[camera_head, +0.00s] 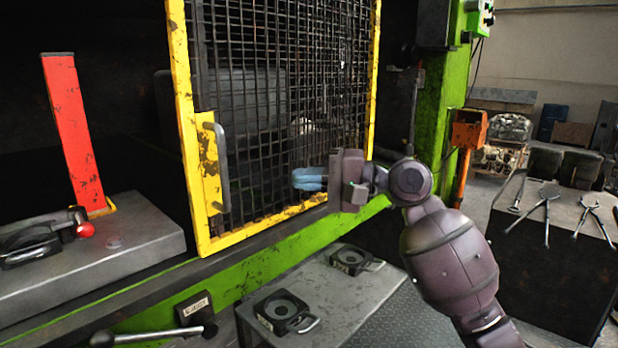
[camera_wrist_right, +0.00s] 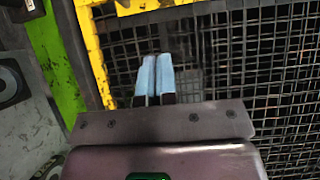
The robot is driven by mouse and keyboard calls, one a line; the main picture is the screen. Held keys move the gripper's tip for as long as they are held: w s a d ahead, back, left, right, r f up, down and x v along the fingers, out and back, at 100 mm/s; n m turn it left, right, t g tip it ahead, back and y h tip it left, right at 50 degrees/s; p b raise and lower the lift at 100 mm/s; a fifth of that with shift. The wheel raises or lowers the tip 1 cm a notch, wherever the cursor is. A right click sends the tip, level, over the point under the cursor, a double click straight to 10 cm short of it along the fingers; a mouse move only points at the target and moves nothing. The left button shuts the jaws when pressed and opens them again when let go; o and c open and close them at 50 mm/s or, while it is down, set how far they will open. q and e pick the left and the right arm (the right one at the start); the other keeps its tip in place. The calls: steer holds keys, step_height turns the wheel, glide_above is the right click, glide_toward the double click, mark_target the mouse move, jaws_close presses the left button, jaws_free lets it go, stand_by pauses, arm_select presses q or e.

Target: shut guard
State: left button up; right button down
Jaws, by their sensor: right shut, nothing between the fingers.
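The guard is a yellow-framed door (camera_head: 186,135) with black wire mesh, standing at an angle on the green press (camera_head: 270,253) in the head view. A grey bar handle (camera_head: 221,165) sits on a yellow plate at its left edge. My right gripper (camera_head: 296,179) is shut and empty, its blue fingers in front of the lower mesh, to the right of the handle. In the right wrist view the shut fingers (camera_wrist_right: 155,62) point at the mesh by the yellow frame (camera_wrist_right: 92,55). I cannot tell whether they touch it. My left gripper is not in view.
A red post (camera_head: 73,130) and a grey slab (camera_head: 95,245) stand at the left. Black dies (camera_head: 285,311) lie on a low metal table below the guard. A lever (camera_head: 165,336) is at the front. Tongs (camera_head: 547,200) lie on a dark bench at the right.

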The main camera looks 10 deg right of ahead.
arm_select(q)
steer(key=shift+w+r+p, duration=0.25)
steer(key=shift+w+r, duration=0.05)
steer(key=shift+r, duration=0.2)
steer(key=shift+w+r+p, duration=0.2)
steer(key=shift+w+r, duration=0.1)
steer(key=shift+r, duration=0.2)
arm_select(e)
steer(key=a, duration=0.9)
steer(key=shift+w+a, duration=0.35)
steer(key=shift+a, duration=0.05)
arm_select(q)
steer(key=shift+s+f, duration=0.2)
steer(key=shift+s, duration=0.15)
